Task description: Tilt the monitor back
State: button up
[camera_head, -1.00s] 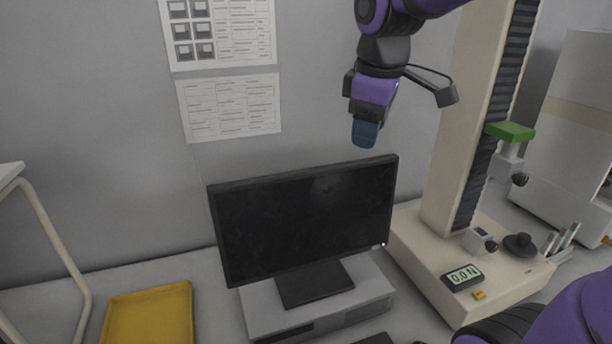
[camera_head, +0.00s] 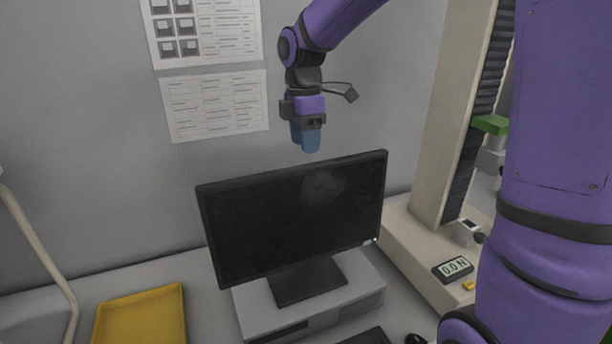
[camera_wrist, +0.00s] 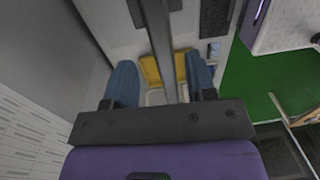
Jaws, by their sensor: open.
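The monitor (camera_head: 292,220) is a black flat screen on a dark stand, upright on a light grey box (camera_head: 345,296). Its screen faces the head camera. My gripper (camera_head: 304,146) points down above the monitor's top edge, right of its middle, with a visible gap to it in the head view. The blue fingers are apart and hold nothing. In the wrist view, my gripper (camera_wrist: 160,80) looks down and the monitor's narrow top edge (camera_wrist: 158,40) runs through the space between the two fingers. The monitor's back is hidden in the head view.
A yellow tray (camera_head: 142,318) lies on the bench at left. A beige test stand (camera_head: 455,130) with a force readout (camera_head: 453,268) stands close at right. The wall with paper sheets (camera_head: 215,104) is behind the monitor. A keyboard (camera_wrist: 214,18) shows in the wrist view.

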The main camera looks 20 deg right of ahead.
aim_at(306, 165)
jog(key=f, duration=0.8)
jog(key=shift+s+f, duration=0.35)
grip_shut()
